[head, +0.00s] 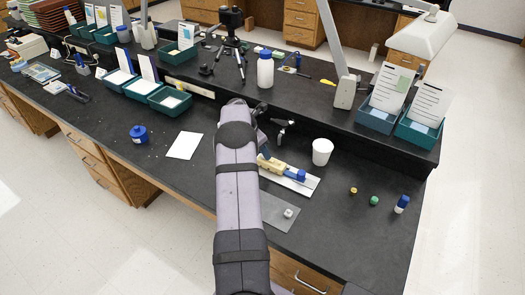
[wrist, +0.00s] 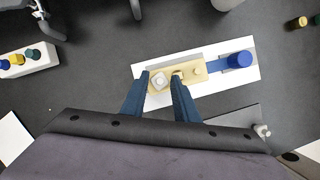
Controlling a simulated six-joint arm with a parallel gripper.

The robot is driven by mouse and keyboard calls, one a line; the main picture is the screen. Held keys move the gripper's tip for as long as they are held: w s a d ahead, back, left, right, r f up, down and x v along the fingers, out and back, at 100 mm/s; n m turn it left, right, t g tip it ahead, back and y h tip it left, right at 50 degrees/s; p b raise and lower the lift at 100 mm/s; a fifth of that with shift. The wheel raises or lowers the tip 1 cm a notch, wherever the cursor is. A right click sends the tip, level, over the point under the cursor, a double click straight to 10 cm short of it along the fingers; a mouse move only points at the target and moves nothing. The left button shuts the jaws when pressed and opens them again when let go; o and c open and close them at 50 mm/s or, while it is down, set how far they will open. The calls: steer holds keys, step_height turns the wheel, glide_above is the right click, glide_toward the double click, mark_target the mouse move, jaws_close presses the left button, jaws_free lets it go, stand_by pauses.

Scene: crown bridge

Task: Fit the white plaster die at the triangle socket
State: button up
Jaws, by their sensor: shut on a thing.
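My gripper (wrist: 161,78) is over the tan model base (wrist: 189,69), its two blue fingers on either side of a small white die (wrist: 158,80), shut on it at the left end of the base. Whether the die is seated in a socket or held just above one cannot be told, and the socket shape is hidden. Two more small pale pieces (wrist: 197,71) are on the base to the right. In the head view my arm covers the gripper and the die; the tan base (head: 270,163) shows beside the arm.
The base lies on a white board (wrist: 220,87) with a blue clamp knob (wrist: 240,60) at its right. A grey plate (head: 270,201) with a small pale piece (head: 288,213) is in front. A white cup (head: 322,151) stands behind right. Small yellow (head: 353,191) and green (head: 374,200) pieces stand right.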

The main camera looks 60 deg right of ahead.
steer(key=shift+f, duration=0.15)
steer(key=o, duration=1.1)
steer(key=b+v, duration=0.2)
steer(key=v, duration=1)
steer(key=shift+r, duration=0.2)
